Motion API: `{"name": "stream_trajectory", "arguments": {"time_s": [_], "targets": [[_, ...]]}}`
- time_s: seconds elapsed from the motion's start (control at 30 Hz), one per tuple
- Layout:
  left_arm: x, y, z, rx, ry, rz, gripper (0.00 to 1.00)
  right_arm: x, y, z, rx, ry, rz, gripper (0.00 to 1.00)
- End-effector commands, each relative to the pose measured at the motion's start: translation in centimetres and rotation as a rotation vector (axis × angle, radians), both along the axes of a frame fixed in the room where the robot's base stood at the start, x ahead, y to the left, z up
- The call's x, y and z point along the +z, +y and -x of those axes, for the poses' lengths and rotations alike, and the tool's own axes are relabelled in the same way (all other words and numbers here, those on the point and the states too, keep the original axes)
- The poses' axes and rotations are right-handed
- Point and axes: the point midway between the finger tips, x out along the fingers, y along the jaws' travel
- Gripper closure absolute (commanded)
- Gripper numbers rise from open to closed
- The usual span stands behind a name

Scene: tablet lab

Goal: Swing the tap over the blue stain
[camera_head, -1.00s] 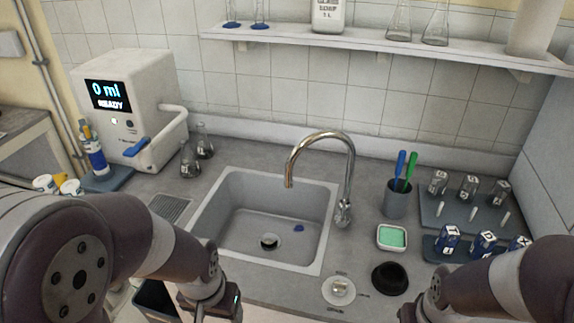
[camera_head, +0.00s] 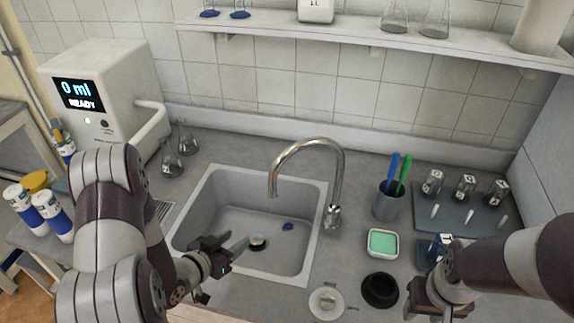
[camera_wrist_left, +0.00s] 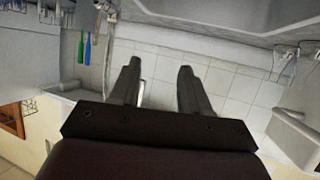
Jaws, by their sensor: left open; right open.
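The chrome tap (camera_head: 307,143) stands at the right rim of the grey sink (camera_head: 318,222). Its curved spout ends over the upper right part of the basin. The blue stain (camera_head: 288,226) lies on the basin floor at the right, nearer than the spout's end. My left gripper (camera_head: 243,246) is open and empty over the left front of the sink, apart from the tap. In the left wrist view its two fingers (camera_wrist_left: 160,82) are spread with nothing between them. My right gripper (camera_head: 411,296) is at the lower right by the counter's front, apart from the tap; its fingertips are hard to see.
The dispenser (camera_head: 107,105) and flasks (camera_head: 173,160) stand left of the sink. A shelf (camera_head: 360,42) runs above.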

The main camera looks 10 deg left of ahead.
Motion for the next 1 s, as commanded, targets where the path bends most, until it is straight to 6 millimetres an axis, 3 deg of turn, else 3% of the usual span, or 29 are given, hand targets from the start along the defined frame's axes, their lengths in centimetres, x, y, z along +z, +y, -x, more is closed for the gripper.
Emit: {"name": "stream_trajectory", "arguments": {"time_s": [0.1,0.23,0.37,0.7,1.0], "targets": [[5.1,-1.5,-1.2,-0.064,-0.266,0.079,0.54,-0.1,0.0,0.0,0.0,0.001,0.0,0.57],[7.7,-1.8,-1.7,-0.071,-0.38,0.114,0.54,0.1,0.0,0.0,0.0,0.001,0.0,0.57],[8.2,-2.7,-3.6,-0.075,-0.389,0.113,0.54,1.2,0.0,0.0,0.0,0.001,0.0,0.57],[8.1,-5.9,-10.9,-0.071,-0.386,0.113,0.54,4.3,0.0,0.0,0.0,0.0,0.0,0.57],[7.7,-6.7,-13.1,-0.068,-0.386,0.112,0.54,4.9,0.0,0.0,0.0,0.001,0.0,0.57]]}}
